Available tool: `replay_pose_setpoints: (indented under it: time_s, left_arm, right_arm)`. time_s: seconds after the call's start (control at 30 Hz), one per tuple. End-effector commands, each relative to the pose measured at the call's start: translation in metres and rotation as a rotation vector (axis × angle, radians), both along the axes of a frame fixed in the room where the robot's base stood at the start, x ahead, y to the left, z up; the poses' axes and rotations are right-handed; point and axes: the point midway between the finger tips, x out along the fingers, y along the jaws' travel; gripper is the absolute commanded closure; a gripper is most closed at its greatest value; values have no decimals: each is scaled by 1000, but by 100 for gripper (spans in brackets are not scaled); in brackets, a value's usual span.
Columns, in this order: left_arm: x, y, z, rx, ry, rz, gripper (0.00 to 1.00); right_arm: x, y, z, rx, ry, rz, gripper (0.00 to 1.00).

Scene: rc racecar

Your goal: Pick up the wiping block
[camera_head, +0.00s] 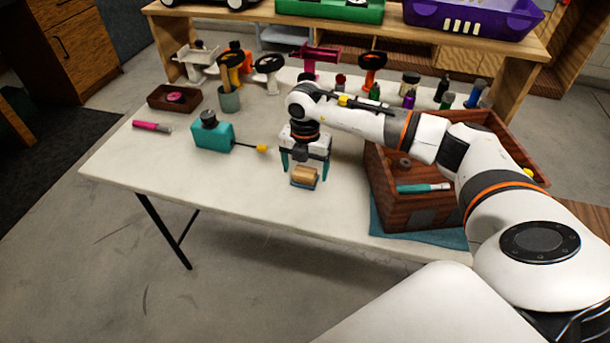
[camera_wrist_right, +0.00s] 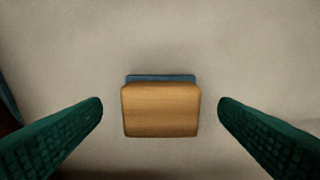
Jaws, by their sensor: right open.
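The wiping block (camera_head: 305,175) is a small tan wooden block with a blue layer underneath. It rests on the white table (camera_head: 240,195) near the front edge. It also shows in the right wrist view (camera_wrist_right: 160,110), centred between the fingers. My right gripper (camera_head: 301,172) is open above the block, one dark green finger on each side. In the right wrist view my right gripper (camera_wrist_right: 160,115) shows a clear gap between each finger and the block. My left gripper is not in view.
A wooden crate (camera_head: 385,195) with a teal-handled tool stands to the right on a blue cloth (camera_head: 380,222). Several bottles and stands line the back. The table's front left is clear.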

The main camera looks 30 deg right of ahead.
Motion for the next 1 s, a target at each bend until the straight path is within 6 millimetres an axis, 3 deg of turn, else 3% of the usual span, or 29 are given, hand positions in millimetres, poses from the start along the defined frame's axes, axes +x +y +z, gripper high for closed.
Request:
replay_pose_setpoints:
  time_s: [0.13,0.4,0.7,1.0]
  left_arm:
    - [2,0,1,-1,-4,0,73]
    - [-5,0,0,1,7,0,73]
    - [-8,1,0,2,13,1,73]
    - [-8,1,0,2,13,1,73]
  right_arm:
    - [0,0,-18,1,2,1,16]
    - [0,0,-21,1,-2,2,16]
    - [0,0,-21,1,-2,1,64]
    - [0,0,-16,2,-2,1,65]
